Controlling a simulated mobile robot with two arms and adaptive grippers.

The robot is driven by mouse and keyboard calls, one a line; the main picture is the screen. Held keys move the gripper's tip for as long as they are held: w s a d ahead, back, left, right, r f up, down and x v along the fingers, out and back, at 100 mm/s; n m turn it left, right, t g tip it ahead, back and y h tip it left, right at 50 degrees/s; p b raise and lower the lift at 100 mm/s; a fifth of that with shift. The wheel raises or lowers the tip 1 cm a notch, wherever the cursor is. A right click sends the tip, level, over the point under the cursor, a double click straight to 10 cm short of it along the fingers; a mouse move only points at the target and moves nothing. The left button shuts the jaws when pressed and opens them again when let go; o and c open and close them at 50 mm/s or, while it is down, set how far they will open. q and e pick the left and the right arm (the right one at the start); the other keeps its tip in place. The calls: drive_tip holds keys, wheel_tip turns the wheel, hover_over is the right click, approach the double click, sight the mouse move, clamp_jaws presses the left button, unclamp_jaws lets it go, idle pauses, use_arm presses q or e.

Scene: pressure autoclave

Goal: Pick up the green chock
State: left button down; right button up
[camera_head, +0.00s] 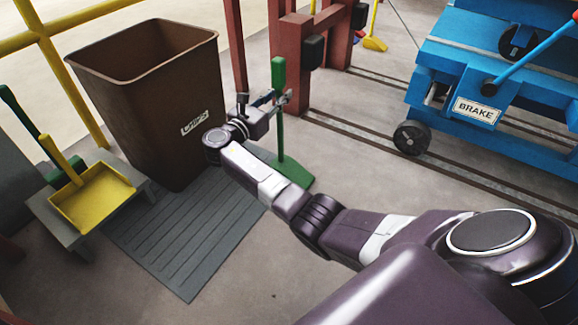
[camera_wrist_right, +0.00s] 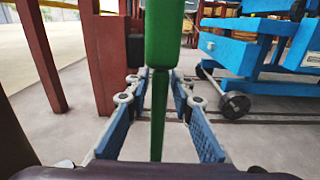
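The green chock (camera_head: 290,167) has a wedge-like base on the floor, a thin upright pole and a thicker green grip at the top. My right gripper (camera_head: 276,100) is at the pole, just below the grip. In the right wrist view, the chock's pole (camera_wrist_right: 158,115) stands upright between the two blue-padded fingers of the right gripper (camera_wrist_right: 156,100). The fingers are open, with a visible gap on both sides of the pole. My left gripper is not in view.
A brown bin (camera_head: 150,100) labelled "CHIPS" stands left of the gripper. A yellow dustpan (camera_head: 95,198) lies on a small grey bench. Red posts (camera_head: 292,60) rise behind the chock. A blue cart (camera_head: 440,70) marked "BRAKE" stands right on rails. Floor between chock and cart is clear.

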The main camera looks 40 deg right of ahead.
clamp_jaws()
drive_tip(key=shift+r, duration=0.2)
drive_tip(key=shift+f, duration=0.1)
